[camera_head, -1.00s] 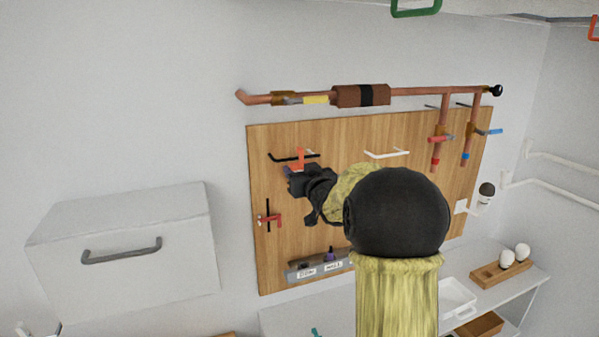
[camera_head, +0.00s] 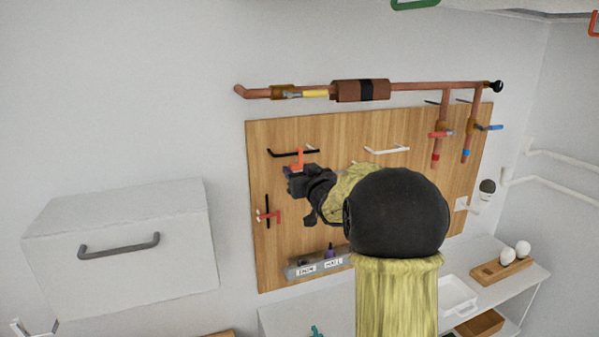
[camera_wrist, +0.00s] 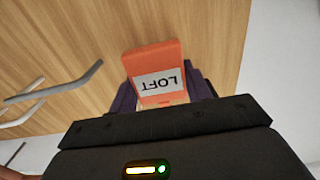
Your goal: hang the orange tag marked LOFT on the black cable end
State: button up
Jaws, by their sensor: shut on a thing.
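The orange tag (camera_head: 298,159) is held at the wooden board, and its white label reading LOFT appears upside down in the wrist view (camera_wrist: 155,62). My gripper (camera_head: 293,173) is shut on the tag, with dark fingers on both sides of it in the wrist view (camera_wrist: 163,92). The black cable end (camera_head: 283,154) sticks out from the upper left of the board, beside the tag's top in the head view. I cannot tell whether the tag touches it or hangs on it. I cannot make out the black cable end in the wrist view.
A white cable end (camera_head: 386,150) is to the right on the board (camera_head: 350,135). A copper pipe (camera_head: 430,87) runs above. A red-handled fitting (camera_head: 268,216) and a labelled grey strip (camera_head: 308,267) are lower. A white cabinet (camera_head: 118,230) stands left.

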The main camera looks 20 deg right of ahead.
jog(key=o, duration=1)
jog(key=shift+o, duration=0.2)
jog(key=s+b, duration=0.5)
jog(key=s, duration=1.2)
jog(key=shift+s, duration=0.2)
